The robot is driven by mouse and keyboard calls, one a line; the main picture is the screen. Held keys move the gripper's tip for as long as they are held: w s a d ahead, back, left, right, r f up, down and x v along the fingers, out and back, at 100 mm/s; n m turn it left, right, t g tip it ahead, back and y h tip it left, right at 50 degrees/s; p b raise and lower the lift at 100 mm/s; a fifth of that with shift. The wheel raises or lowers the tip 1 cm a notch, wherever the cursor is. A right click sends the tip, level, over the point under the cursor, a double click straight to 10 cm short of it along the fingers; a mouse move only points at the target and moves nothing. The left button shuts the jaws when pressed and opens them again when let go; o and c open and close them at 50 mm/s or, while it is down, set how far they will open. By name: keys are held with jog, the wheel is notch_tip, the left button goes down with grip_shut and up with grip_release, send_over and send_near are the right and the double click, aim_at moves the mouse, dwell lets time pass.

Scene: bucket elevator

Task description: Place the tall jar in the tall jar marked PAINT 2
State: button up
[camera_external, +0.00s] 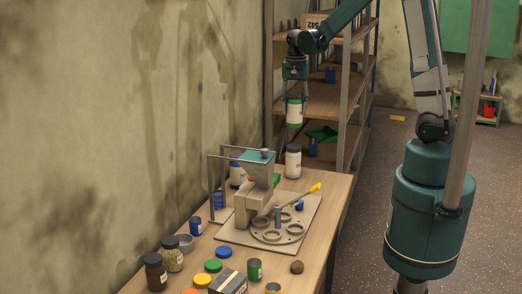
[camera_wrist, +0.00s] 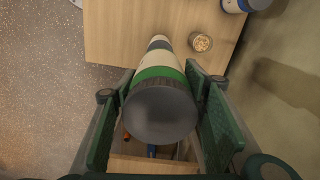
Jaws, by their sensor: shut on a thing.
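My gripper (camera_external: 295,88) hangs above the far end of the wooden table, shut on a tall jar (camera_external: 294,111), white with green bands. In the wrist view, the held jar's dark round lid (camera_wrist: 161,116) faces the camera between the green finger pads, with a green band below it. The jar is roughly upright and clear of the table. A white jar with a grey lid (camera_external: 293,162) stands on the table's far end, below my gripper. No PAINT 2 marking is readable. White and dark parts beyond the held jar in the wrist view cannot be clearly told apart.
A beige machine (camera_external: 255,195) with a ring-holed plate (camera_external: 310,218) occupies the table's middle. Several jars, coloured lids and a box (camera_external: 229,283) crowd the near end. A metal shelf (camera_external: 345,110) stands behind. A small round container (camera_wrist: 201,42) is on the table.

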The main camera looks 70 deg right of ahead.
aim_at(294, 118)
jog(key=shift+f, duration=2.65)
jog(key=shift+f, duration=2.05)
jog(key=shift+f, duration=0.2)
jog(key=o, duration=1.4)
jog(key=shift+r, duration=0.3)
jog(key=shift+r, duration=5.9)
